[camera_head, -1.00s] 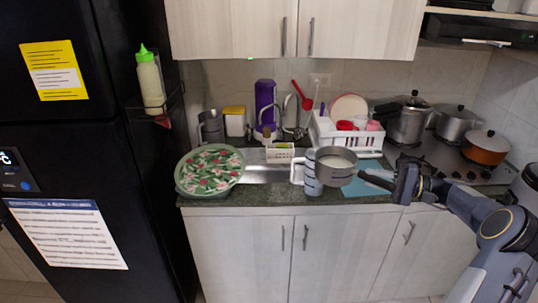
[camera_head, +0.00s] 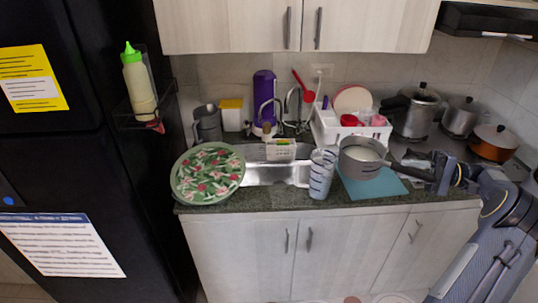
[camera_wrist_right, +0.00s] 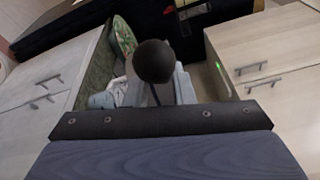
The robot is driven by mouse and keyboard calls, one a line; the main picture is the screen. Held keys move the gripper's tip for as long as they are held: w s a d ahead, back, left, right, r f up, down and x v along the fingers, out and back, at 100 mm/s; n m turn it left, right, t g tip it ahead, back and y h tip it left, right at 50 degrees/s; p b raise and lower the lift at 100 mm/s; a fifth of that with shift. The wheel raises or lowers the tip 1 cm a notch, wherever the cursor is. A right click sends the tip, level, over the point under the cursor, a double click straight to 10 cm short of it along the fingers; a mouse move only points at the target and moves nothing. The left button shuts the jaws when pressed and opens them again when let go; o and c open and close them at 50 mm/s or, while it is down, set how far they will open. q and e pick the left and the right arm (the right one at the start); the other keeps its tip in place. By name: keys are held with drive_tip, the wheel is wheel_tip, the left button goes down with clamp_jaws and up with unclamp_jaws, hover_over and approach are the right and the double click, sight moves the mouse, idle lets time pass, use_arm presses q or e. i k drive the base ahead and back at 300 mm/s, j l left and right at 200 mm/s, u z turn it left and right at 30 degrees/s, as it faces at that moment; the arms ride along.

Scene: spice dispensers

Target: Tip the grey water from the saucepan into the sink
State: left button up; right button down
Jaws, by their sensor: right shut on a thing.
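The grey saucepan (camera_head: 362,160) is in the head view, over the teal mat (camera_head: 380,187), to the right of the sink (camera_head: 290,172). It looks about level, with pale greyish liquid inside. I cannot tell whether its base touches the mat. My right gripper (camera_head: 436,180) is to the right of the saucepan, shut on its handle, which points right. In the right wrist view a dark rounded end (camera_wrist_right: 153,61) shows, probably the handle's; the pan body is not clear there. The sink basin is partly hidden by a patterned cup (camera_head: 321,173). My left gripper is out of view.
The cup stands at the sink's right edge, close beside the saucepan. A floral tray (camera_head: 208,172) lies left of the sink. A tap (camera_head: 291,108) rises behind the basin. A white dish rack (camera_head: 350,130) stands behind the saucepan; the stove with pots is further right.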

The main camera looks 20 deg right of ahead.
sight(260, 170)
drive_tip(key=i, duration=1.3)
